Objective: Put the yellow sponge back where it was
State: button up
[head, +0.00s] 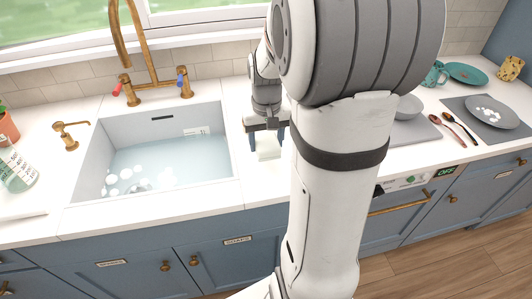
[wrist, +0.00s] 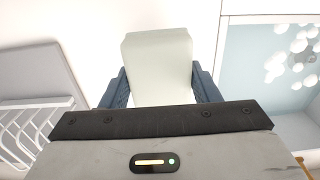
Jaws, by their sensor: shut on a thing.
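My gripper (head: 265,135) is shut on a pale, off-white block (head: 268,151), held over or on the white counter just right of the sink. In the wrist view the block (wrist: 158,62) sits between the two blue fingers of my gripper (wrist: 160,82). The block looks cream-white rather than yellow, so I cannot tell whether it is the sponge. I cannot tell whether its underside touches the counter. A yellow, dark-spotted thing (head: 510,68) stands at the far right back of the counter; its kind is unclear.
The sink (head: 88,165) holds water and white suds, with a brass tap (head: 134,75) behind. A white rack (wrist: 28,125) shows left in the wrist view. A grey plate (head: 492,111), spoons (head: 459,128) and teal dishes (head: 467,73) are at right. My arm hides the middle counter.

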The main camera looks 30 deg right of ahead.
aim_at(268, 163)
jog(key=shift+d+f, duration=0.15)
jog(key=shift+f, duration=0.8)
jog(key=shift+s+f, duration=0.1)
jog(key=shift+f, duration=1.55)
jog(key=shift+f, duration=0.1)
jog(key=o, duration=1)
jog(key=shift+c, duration=0.2)
